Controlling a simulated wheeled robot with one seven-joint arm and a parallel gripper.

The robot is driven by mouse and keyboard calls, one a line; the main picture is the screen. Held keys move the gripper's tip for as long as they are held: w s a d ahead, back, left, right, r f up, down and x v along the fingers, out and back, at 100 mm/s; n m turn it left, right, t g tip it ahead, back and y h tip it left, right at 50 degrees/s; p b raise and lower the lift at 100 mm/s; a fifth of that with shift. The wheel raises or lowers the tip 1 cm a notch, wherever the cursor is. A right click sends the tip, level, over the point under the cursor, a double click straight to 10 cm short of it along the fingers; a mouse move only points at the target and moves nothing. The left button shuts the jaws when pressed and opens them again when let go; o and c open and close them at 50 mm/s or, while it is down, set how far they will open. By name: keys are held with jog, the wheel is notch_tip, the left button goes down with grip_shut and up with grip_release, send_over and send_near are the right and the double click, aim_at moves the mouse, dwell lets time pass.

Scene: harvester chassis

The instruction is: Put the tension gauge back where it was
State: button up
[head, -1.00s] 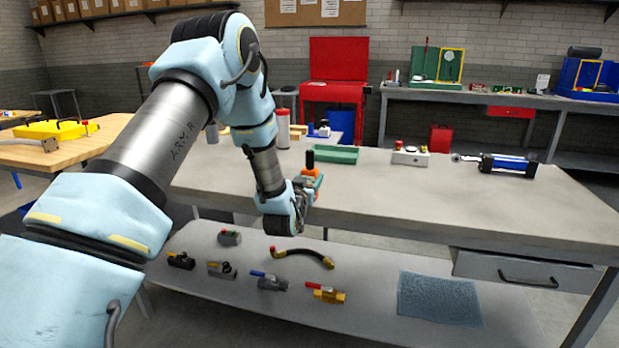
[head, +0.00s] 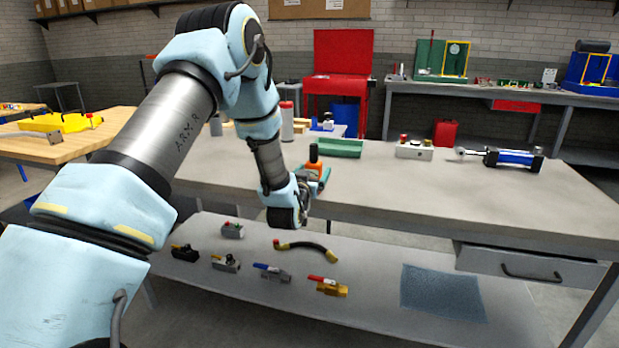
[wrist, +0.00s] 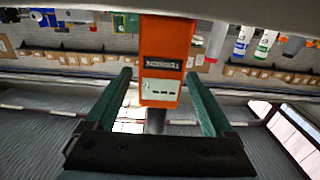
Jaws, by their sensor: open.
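The tension gauge (head: 315,168) is an orange body with a dark top, standing on the grey workbench (head: 420,185) near its front left part. In the wrist view the gauge (wrist: 166,60) shows its dark label and a small pale display, with a dark stem below. My gripper (head: 312,182) is at the gauge, low over the bench's front edge. In the wrist view its two green fingers (wrist: 160,88) are spread, one on each side of the gauge, with visible gaps. Part of the gauge is hidden behind the gripper in the head view.
A green tray (head: 340,148) lies just behind the gauge. A white button box (head: 414,150) and a blue cylinder (head: 513,160) stand farther right. The bench's right front is clear. The lower shelf holds several valves, a hose (head: 307,248) and a blue mat (head: 441,292).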

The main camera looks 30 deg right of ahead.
jog(key=b+v, duration=0.3)
jog(key=v, duration=0.9)
jog(key=w+a+n+g+y, duration=0.1)
jog(key=w+a+y, duration=0.3)
jog(key=a, duration=0.3)
jog(key=s+a+f+n+g+y, duration=0.1)
jog(key=s+a+n+g+y, duration=0.1)
jog(key=a, duration=0.8)
jog(key=s+a+f+n+g+y, duration=0.1)
jog(key=a+g+y, duration=0.3)
jog(key=a, duration=0.7)
jog(key=shift+s+f+n, duration=0.2)
jog(key=shift+s+n, duration=0.4)
jog(key=shift+s, duration=0.2)
jog(key=shift+o, duration=0.4)
jog(key=s+a+r+n+g+y, duration=0.1)
jog(key=s+a+g, duration=0.3)
jog(key=s+a, duration=0.4)
jog(key=shift+s+a+r+n+y, duration=0.25)
jog(key=shift+s+n+y, duration=0.3)
jog(key=shift+s, duration=0.25)
jog(key=shift+s+a+g, duration=0.1)
jog(key=shift+s+g, duration=0.2)
jog(key=shift+s, duration=0.05)
